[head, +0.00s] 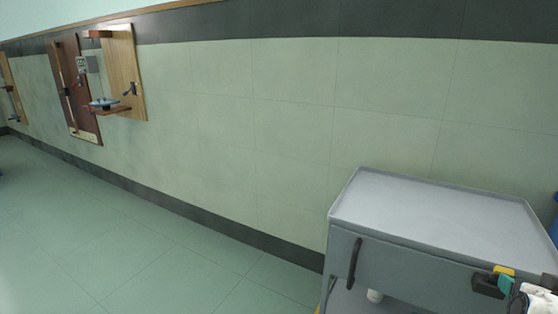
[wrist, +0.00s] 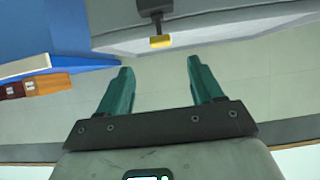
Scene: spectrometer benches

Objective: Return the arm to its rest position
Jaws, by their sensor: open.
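My gripper (wrist: 159,66) is open in the wrist view, with its two teal fingers apart and nothing between them. In the head view a teal finger of my gripper (head: 506,284) shows at the lower right corner, in front of the grey cart (head: 440,205). The cart's side also shows beyond the fingertips in the wrist view (wrist: 220,32). A dark fitting with a yellow tip (wrist: 160,41) sits on it, just beyond the gap between the fingers; whether they touch is unclear.
The cart's rimmed top is empty, and a black handle (head: 354,263) is on its side. A blue object (head: 555,225) stands at the right edge. Wooden wall panels (head: 125,70) with small shelves hang at the left.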

